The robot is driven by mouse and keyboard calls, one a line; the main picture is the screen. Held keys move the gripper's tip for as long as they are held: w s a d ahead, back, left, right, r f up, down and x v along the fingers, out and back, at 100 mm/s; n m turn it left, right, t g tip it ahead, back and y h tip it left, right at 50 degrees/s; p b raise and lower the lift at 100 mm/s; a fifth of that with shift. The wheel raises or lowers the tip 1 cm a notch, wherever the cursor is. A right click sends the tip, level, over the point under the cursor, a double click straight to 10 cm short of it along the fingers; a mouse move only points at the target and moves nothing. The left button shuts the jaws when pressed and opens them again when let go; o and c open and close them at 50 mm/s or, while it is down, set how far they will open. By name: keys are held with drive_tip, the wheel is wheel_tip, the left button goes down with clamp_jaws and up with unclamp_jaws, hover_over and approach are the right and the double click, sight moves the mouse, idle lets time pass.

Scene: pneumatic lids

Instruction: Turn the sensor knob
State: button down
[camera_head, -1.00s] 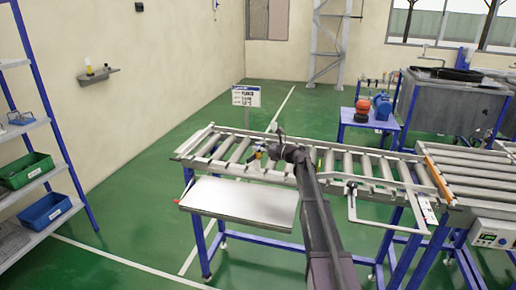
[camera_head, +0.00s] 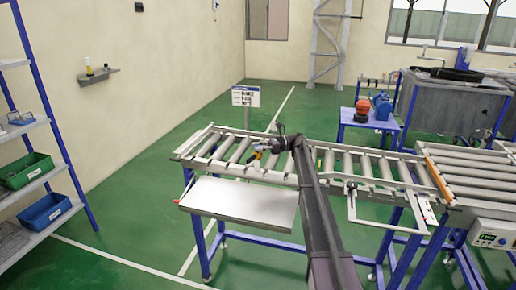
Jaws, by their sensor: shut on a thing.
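My gripper (camera_head: 257,154) is at the roller conveyor (camera_head: 203,139), over its rollers on the left half, just behind the grey sheet-metal tray. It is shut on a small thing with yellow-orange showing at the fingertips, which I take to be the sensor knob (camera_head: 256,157). The knob is very small here and partly hidden by the fingers, so its angle cannot be read. My dark forearm comes up from the bottom of the picture and covers part of the conveyor's middle.
A flat grey tray (camera_head: 240,203) juts from the conveyor's front. A bent metal frame (camera_head: 352,207) sticks out on the right. A sign (camera_head: 246,97) stands behind. A blue-framed shelf with bins (camera_head: 46,211) is at the left. The green floor between is clear.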

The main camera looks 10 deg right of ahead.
idle(0.4)
drive_tip(key=shift+c, duration=1.8)
unclamp_jaws()
drive_tip(key=shift+a, duration=0.1)
drive_tip(key=w+d, duration=0.1)
drive_tip(key=d, duration=1.1)
drive_tip(key=shift+w, duration=0.3)
drive_tip(key=shift+s+f, duration=0.1)
